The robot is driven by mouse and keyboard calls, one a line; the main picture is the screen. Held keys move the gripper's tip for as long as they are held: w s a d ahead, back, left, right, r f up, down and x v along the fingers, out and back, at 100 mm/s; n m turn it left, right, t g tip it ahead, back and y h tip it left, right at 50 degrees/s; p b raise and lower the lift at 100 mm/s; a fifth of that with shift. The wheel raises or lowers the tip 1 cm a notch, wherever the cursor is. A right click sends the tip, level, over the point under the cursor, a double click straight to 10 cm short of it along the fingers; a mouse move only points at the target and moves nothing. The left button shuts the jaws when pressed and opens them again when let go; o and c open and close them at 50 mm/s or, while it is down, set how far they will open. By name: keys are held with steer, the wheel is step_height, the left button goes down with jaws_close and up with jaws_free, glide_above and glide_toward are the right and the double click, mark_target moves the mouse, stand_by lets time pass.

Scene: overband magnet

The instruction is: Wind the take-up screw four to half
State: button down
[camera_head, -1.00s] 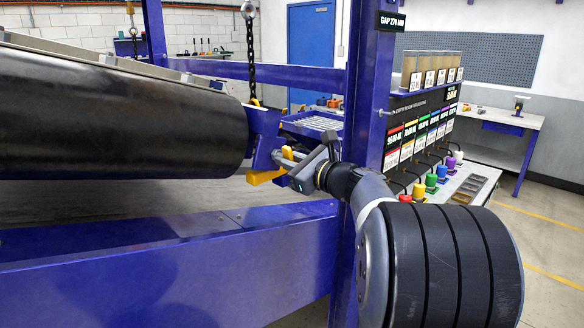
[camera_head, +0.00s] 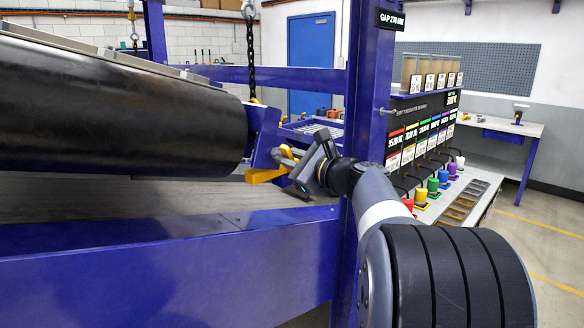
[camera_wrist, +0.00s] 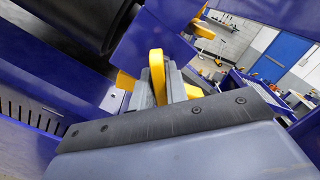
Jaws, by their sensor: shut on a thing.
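My gripper (camera_head: 288,159) is at the blue end bracket (camera_head: 262,134) of the dark roller, left of the blue upright in the head view. In the wrist view my gripper (camera_wrist: 160,88) is shut on a yellow handle (camera_wrist: 157,68), which stands up between its fingers. I take this handle for part of the take-up screw; no number on it is readable. More yellow shows at the bracket in the head view (camera_head: 262,176). The screw's thread is hidden behind the gripper and bracket. A sign (camera_head: 391,20) on the upright appears to read GAP 270.
The dark roller (camera_head: 120,110) fills the left. A blue beam (camera_head: 160,265) crosses below my gripper, and a blue upright (camera_head: 372,85) stands close to its right. A chain (camera_head: 250,50) hangs behind. A shelf with coloured pots (camera_head: 433,186) stands behind the upright, right.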

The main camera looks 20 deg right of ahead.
steer(key=shift+f+n+b, duration=0.1)
steer(key=shift+n+b, duration=0.5)
steer(key=shift+b, duration=0.05)
steer(key=shift+n+b, duration=0.4)
steer(key=shift+b, duration=0.05)
steer(key=shift+b, duration=0.3)
steer(key=shift+n+b, duration=1)
steer(key=shift+n, duration=0.1)
steer(key=shift+n+b, duration=1)
steer(key=shift+n+b, duration=0.3)
steer(key=shift+b, duration=0.05)
